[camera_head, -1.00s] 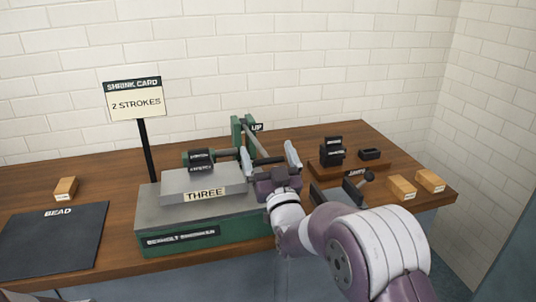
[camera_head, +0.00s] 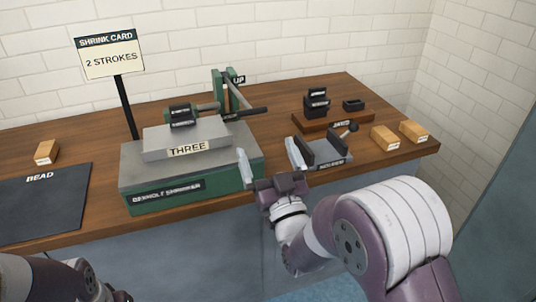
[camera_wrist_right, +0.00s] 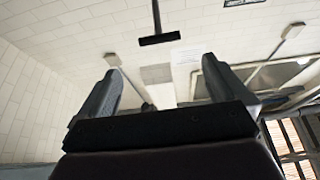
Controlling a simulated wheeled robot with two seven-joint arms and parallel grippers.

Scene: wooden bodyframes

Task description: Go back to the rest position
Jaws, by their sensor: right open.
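My right gripper (camera_head: 268,160) is in front of the bench, close to its front edge. Its two fingers are spread apart with nothing between them. In the right wrist view the open fingers (camera_wrist_right: 162,95) point at the wall and ceiling, and the gap is empty. My left arm shows only as a link (camera_head: 50,280) at the lower left of the head view; its gripper is out of the picture. The green and grey shrinker machine (camera_head: 165,198), marked "THREE", stands on the bench, left of my right gripper.
The wooden bench (camera_head: 60,236) holds a black "BEAD" mat (camera_head: 40,205), a "2 STROKES" card (camera_head: 112,60) on a post, a small grey vise-like fixture (camera_head: 328,152), a wooden stand with black blocks (camera_head: 318,108) and several wooden blocks (camera_head: 384,138). Floor in front is clear.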

